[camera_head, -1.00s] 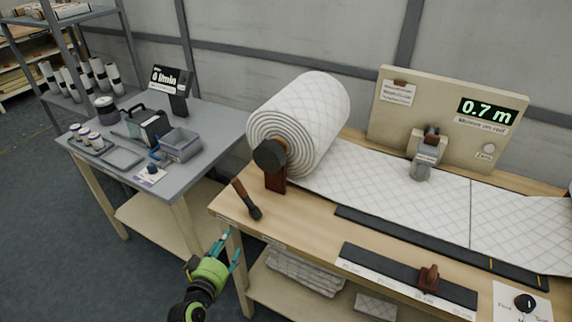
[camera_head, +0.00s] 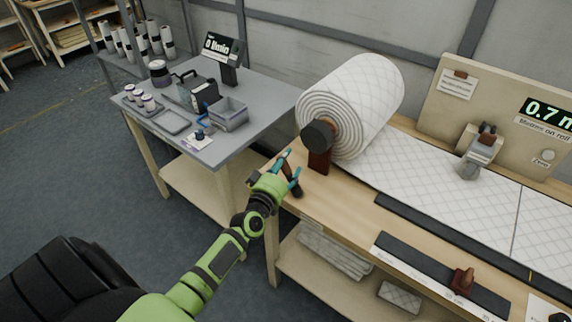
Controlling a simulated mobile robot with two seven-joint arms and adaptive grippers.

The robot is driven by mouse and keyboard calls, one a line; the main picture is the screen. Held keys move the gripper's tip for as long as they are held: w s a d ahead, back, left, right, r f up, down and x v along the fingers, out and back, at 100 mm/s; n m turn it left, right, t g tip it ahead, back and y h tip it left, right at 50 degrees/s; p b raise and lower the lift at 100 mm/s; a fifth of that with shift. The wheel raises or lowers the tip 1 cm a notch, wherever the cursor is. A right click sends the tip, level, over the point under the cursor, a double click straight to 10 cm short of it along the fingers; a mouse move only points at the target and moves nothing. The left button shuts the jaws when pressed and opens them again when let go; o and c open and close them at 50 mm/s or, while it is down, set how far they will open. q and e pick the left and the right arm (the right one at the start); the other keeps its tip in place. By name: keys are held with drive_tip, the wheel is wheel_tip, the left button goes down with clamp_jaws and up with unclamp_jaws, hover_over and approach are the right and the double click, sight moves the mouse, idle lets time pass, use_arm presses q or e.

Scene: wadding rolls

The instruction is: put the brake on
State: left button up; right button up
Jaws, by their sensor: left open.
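The brake lever, a brown handle with a dark end (camera_head: 297,192), is at the left front edge of the wooden bench, below the roll. My left gripper (camera_head: 292,163) is at the lever, with its teal fingers apart. The gripper partly hides the lever, and I cannot tell whether the fingers touch it. The white quilted wadding roll (camera_head: 362,100) sits behind on its stand, with a dark round hub (camera_head: 318,135) facing me. My right gripper is not in view.
A grey side table (camera_head: 262,95) with a bin (camera_head: 229,115), a black device and several small jars stands to the left. Wadding (camera_head: 450,195) runs right along the bench past a black strip. A display panel (camera_head: 500,110) reading 0.7 stands at the back right.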

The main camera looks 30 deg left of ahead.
use_arm(q)
drive_tip(key=c, duration=0.3)
clamp_jaws()
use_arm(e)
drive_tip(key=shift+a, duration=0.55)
